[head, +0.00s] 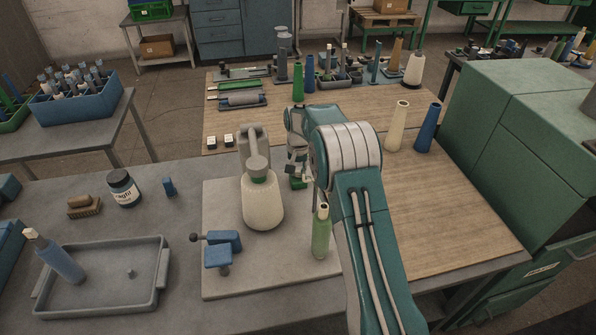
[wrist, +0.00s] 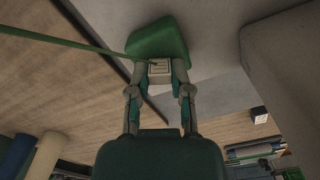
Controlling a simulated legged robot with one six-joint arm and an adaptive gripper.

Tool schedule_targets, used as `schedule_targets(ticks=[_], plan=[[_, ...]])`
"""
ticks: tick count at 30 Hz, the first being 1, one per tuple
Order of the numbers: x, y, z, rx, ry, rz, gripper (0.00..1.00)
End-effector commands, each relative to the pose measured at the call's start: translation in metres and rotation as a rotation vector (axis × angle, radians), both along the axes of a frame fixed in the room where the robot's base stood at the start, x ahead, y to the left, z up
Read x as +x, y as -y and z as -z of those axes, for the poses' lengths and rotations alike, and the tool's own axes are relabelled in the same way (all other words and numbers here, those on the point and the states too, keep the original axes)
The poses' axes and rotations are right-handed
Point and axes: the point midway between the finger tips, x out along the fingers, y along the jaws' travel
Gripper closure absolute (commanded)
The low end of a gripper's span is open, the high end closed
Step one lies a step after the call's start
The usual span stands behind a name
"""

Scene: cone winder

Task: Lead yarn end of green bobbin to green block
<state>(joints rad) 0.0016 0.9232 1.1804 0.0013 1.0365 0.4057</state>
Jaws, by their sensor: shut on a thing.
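The green bobbin (head: 321,232), pale green with a brown top, stands upright on the grey board. A green strand (wrist: 70,42) runs in from the left of the wrist view to a small pale tab (wrist: 160,71), the yarn end. My gripper (wrist: 160,74) is shut on this tab; in the head view my gripper (head: 298,172) is partly behind my arm. The green block (wrist: 158,40) is right by the fingertips, and it also shows low under them in the head view (head: 298,183). I cannot tell whether the tab touches it.
A large cream cone (head: 262,203) stands just left of my gripper, and a blue clamp (head: 222,248) is in front of it. Cream (head: 397,126) and blue (head: 428,128) cones stand right of my arm. Small labelled blocks (head: 220,141) lie behind left. The wooden top (head: 440,205) is clear at right.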

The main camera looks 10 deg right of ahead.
Motion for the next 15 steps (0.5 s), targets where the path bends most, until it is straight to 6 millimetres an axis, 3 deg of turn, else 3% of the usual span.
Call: schedule_targets(ticks=[11,12,14,15], plan=[[-0.0002,0.0004,0.0016,0.0,0.0,0.0,0.87],[-0.0002,0.0004,0.0016,0.0,0.0,0.0,0.64],[-0.0001,0.0003,0.0016,0.0,0.0,0.0,0.38],[-0.0001,0.0003,0.0015,0.0,0.0,0.0,0.33]])
